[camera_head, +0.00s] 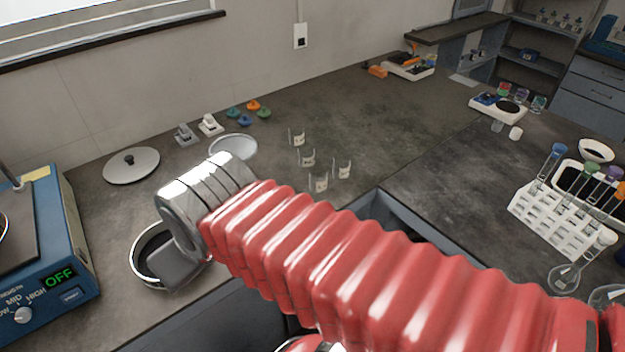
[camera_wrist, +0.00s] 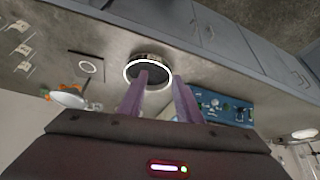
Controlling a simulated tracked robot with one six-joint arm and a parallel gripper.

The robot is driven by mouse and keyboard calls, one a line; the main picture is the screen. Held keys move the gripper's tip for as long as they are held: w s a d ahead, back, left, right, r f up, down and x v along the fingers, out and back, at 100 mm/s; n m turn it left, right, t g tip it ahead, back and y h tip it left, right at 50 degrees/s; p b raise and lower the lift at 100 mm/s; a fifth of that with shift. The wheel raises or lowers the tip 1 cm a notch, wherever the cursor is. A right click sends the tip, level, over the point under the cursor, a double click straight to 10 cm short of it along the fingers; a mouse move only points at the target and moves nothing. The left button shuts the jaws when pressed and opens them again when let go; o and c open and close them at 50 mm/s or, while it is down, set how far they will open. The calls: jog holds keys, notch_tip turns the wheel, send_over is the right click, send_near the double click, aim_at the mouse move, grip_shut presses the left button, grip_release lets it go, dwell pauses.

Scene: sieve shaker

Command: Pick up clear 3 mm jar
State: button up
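Several small clear jars stand in a loose group on the grey counter in the head view: a back jar (camera_head: 297,138), a middle jar (camera_head: 307,159), a right jar (camera_head: 343,169) and a front jar (camera_head: 319,183). Their labels are too small to read, so I cannot tell which is the 3 mm jar. Jars also show at the left edge of the wrist view (camera_wrist: 22,48). My gripper (camera_wrist: 158,88) shows two purple fingers, apart with nothing between them. The jars are off to its left in the wrist view.
A round metal sieve (camera_head: 150,255) sits near the counter's front edge, and shows beyond my fingertips in the wrist view (camera_wrist: 148,60). A blue shaker (camera_head: 70,250) reading OFF is at left. A clear round dish (camera_head: 233,147) stands left of the jars. Counter behind the jars is clear.

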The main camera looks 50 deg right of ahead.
jog(key=shift+o, duration=0.4)
jog(key=shift+o, duration=0.7)
jog(key=shift+w+d, duration=0.1)
jog(key=shift+d, duration=0.05)
jog(key=o, duration=0.6)
jog(key=w+d+h, duration=0.1)
jog(key=w+d, duration=0.1)
jog(key=d, duration=0.2)
jog(key=w+d+f+m+t+h, duration=0.1)
jog(key=w+d, duration=0.2)
jog(key=d, duration=0.1)
jog(key=w+d+f+m+h, duration=0.1)
jog(key=w+d, duration=0.2)
jog(key=d, duration=0.1)
jog(key=shift+w+d+f, duration=0.1)
jog(key=shift+w+f, duration=0.05)
jog(key=shift+w, duration=0.05)
jog(key=shift+c, duration=0.2)
jog(key=m+t+h, duration=0.3)
jog(key=h, duration=0.1)
send_near(318, 179)
jog(key=w+a+r, duration=0.4)
jog(key=w, duration=0.3)
jog(key=s+d+f+t, duration=0.1)
jog(key=s+d+f, duration=0.2)
jog(key=s+d+f+m+t, duration=0.1)
jog(key=s+d+f, duration=0.2)
jog(key=d, duration=0.1)
jog(key=shift+s, duration=0.2)
